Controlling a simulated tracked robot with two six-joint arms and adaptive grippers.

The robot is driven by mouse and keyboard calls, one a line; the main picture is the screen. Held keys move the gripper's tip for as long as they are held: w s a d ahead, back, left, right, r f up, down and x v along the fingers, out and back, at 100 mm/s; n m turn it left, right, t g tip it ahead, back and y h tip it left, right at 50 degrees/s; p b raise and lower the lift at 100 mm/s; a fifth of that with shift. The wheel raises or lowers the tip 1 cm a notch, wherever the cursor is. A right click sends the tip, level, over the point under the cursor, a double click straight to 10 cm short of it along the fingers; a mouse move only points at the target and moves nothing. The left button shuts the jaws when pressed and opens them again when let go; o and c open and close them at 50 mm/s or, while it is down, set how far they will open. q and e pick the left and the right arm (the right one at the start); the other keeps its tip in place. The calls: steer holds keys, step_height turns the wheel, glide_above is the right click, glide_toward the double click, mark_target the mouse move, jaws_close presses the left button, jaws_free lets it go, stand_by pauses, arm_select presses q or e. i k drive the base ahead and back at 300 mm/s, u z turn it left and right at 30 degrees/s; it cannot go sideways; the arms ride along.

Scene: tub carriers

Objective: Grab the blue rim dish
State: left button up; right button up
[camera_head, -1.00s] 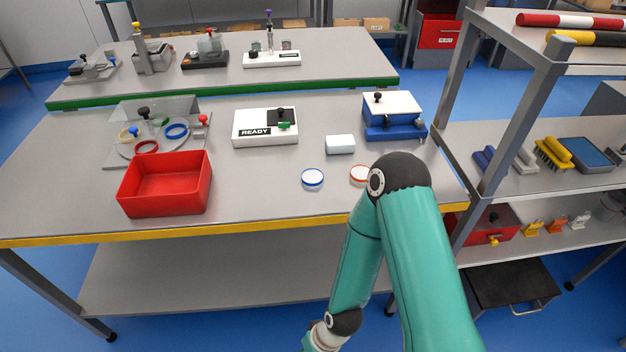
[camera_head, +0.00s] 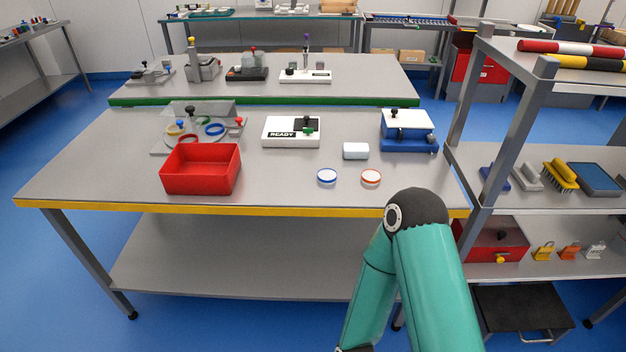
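The blue rim dish (camera_head: 327,176) is a small round white dish with a blue edge. It lies flat on the grey table (camera_head: 110,185), near the front and right of the middle. A similar dish with an orange-red rim (camera_head: 371,177) lies just to its right, apart from it. My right arm shows at the lower right as teal links with a dark joint, in front of the table edge. Its gripper is below the picture. My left arm and gripper are not seen. Nothing touches the blue rim dish.
A red bin (camera_head: 201,169) stands to the left on the table. Behind the dishes are a white block (camera_head: 355,151), a white READY box (camera_head: 291,131) and a blue-and-white device (camera_head: 408,130). A grey shelf rack (camera_head: 505,125) stands at the right. The table front between bin and dishes is clear.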

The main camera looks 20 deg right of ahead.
mark_target(326, 176)
steer(key=u, duration=0.2)
steer(key=i, duration=0.9)
steer(key=z, duration=0.65)
